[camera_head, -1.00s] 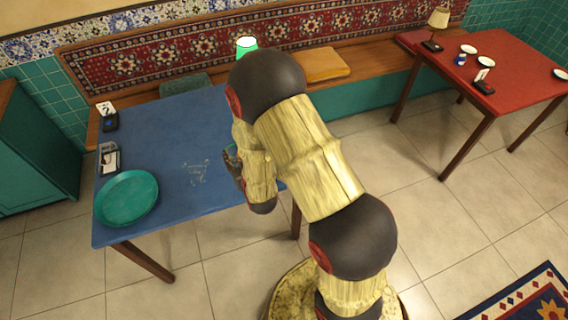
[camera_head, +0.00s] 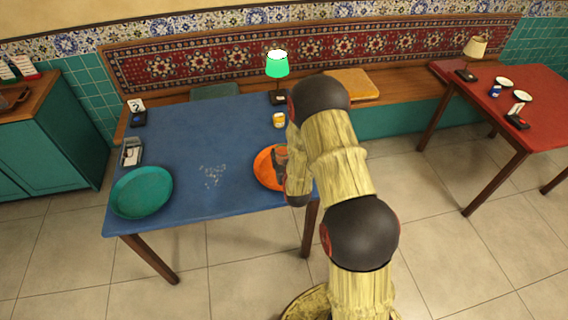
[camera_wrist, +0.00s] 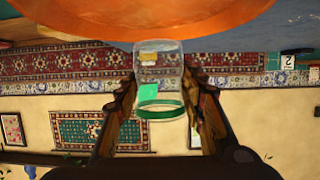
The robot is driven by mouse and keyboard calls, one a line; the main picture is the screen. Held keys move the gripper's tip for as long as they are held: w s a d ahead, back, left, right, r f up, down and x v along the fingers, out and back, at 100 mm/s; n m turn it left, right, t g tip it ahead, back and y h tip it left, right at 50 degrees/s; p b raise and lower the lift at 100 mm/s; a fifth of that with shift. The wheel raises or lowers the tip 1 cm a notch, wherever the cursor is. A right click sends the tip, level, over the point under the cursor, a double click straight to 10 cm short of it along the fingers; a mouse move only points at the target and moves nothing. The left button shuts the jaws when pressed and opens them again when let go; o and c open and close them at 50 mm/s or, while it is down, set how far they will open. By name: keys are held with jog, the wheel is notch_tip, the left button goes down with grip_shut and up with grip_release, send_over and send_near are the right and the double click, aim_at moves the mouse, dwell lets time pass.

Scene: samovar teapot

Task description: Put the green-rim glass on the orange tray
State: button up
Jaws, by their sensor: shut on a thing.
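The green-rim glass (camera_wrist: 160,108) is clear, with a green band around its mouth. In the wrist view, which looks upside down, it stands between the two fingers of my gripper (camera_wrist: 162,88), which is shut on it. Its base meets the edge of the orange tray (camera_wrist: 230,20) in that picture; I cannot tell whether they touch. In the head view the round orange tray (camera_head: 265,172) lies at the right end of the blue table, partly hidden by my arm. My gripper (camera_head: 281,155) is over the tray there, and the glass is hard to make out.
The blue table (camera_head: 200,135) also holds a teal tray (camera_head: 141,192) at front left, a napkin holder (camera_head: 131,153), a number stand (camera_head: 138,115), a yellow-and-white cup (camera_head: 279,120) and a green lamp (camera_head: 277,66). A red table (camera_head: 480,110) stands at right.

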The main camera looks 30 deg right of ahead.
jog(key=shift+w+d+f, duration=0.35)
jog(key=shift+d+f, duration=0.2)
jog(key=shift+f, duration=0.25)
jog(key=shift+w+f+b, duration=0.1)
jog(key=shift+f+b, duration=0.6)
jog(key=shift+f, duration=0.9)
jog(key=shift+f, duration=0.1)
jog(key=shift+f, duration=0.15)
jog(key=o, duration=1.1)
jog(key=shift+o, duration=0.6)
jog(key=shift+r, duration=0.2)
